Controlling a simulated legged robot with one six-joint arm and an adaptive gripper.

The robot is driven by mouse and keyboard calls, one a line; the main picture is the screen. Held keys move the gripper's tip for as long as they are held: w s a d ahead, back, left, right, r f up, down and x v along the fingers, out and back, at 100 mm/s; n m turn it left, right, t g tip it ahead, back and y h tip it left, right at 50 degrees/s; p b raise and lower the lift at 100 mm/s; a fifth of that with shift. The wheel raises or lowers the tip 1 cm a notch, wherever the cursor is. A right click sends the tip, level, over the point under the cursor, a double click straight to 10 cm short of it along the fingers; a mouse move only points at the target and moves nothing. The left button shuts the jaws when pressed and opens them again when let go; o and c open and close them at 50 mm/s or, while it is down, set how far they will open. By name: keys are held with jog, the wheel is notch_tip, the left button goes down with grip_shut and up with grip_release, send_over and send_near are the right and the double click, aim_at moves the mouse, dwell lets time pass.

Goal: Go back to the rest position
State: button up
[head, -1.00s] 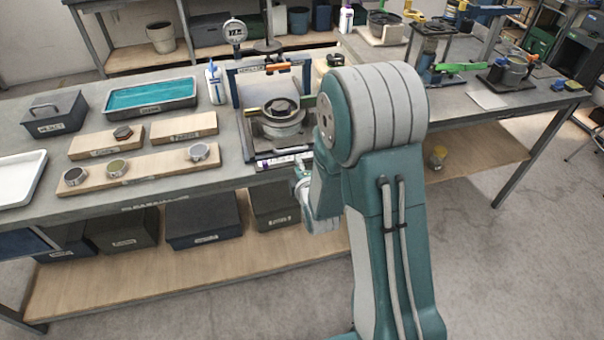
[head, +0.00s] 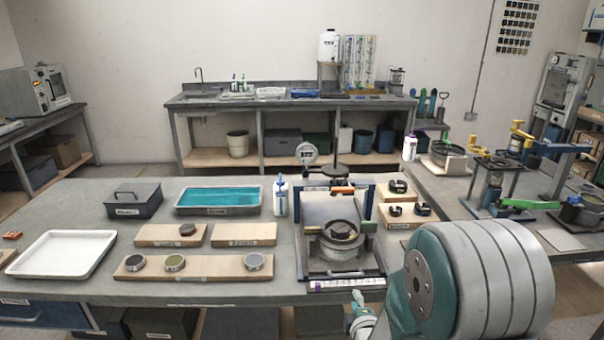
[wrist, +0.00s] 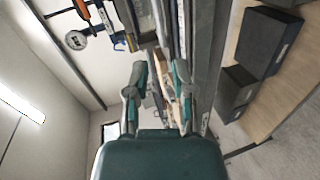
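My gripper (wrist: 160,82) is open in the wrist view, with a gap between its two teal and grey fingers and nothing held in it. It points along the bench front edge, and the picture there is turned on its side. In the head view my teal and grey arm fills the lower right, in front of the bench. Only a small part of my arm's far end shows there, low by the bench edge, and the fingers cannot be made out. The lever frame (head: 371,252) stands on the bench behind, holding a round dark-topped cell (head: 341,231).
A second bench with equipment stands at right. Dark boxes (wrist: 264,42) sit on the lower shelf.

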jog(key=s+r+m+g, duration=0.5)
jog(key=s+r+m, duration=0.35)
jog(key=r, duration=0.25)
jog(key=s+r+m+g, duration=0.2)
jog(key=s+r+m, duration=0.1)
jog(key=s, duration=0.5)
jog(key=s+r+m+g, duration=0.2)
jog(key=s+m, duration=0.3)
jog(key=s, duration=0.3)
jog(key=shift+s+r, duration=0.35)
jog(key=shift+r, duration=0.15)
dwell(0.6)
